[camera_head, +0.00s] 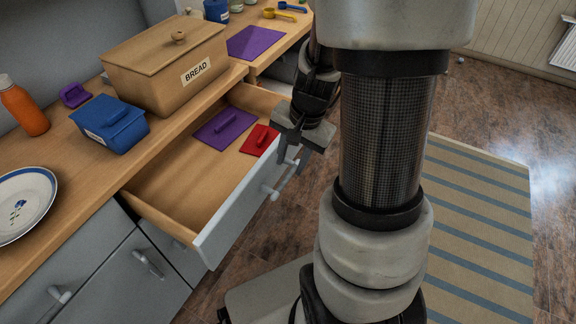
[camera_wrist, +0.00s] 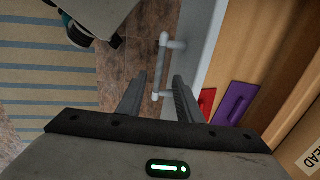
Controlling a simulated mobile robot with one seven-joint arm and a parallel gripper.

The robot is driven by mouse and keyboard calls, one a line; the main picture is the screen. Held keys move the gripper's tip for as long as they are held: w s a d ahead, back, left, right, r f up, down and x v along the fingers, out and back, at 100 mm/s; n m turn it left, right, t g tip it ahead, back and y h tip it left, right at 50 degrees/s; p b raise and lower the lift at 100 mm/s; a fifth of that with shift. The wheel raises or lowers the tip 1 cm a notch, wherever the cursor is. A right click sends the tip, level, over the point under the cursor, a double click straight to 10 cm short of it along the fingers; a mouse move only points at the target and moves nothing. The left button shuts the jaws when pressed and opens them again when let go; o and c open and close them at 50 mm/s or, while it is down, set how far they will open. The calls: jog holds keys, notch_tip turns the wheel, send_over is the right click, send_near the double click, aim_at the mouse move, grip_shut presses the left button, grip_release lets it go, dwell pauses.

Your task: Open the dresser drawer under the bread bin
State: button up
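The drawer (camera_head: 232,212) under the wooden bread bin (camera_head: 172,92) is pulled well out from the dresser, and its inside is visible. Its bar handle (camera_head: 279,184) is on the outer side of the pale grey front; the handle also shows in the wrist view (camera_wrist: 162,62). My gripper (camera_head: 290,160) is at the drawer front by the handle. In the wrist view my gripper's fingers (camera_wrist: 159,92) are apart, with the handle bar seen between them. I cannot tell whether a finger touches it.
A purple lid (camera_head: 224,127) and a red lid (camera_head: 259,140) lie in the drawer. A blue container (camera_head: 110,124), an orange bottle (camera_head: 24,110) and a plate (camera_head: 22,203) stand on the dresser top. A striped rug (camera_head: 480,220) lies on the floor to the right.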

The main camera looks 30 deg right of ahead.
notch_tip(320, 180, up, 11)
jog(key=s+d+p, duration=0.1)
jog(key=p, duration=0.2)
jog(key=shift+s+d, duration=0.15)
jog(key=shift+s, duration=0.2)
jog(key=shift+f, duration=0.15)
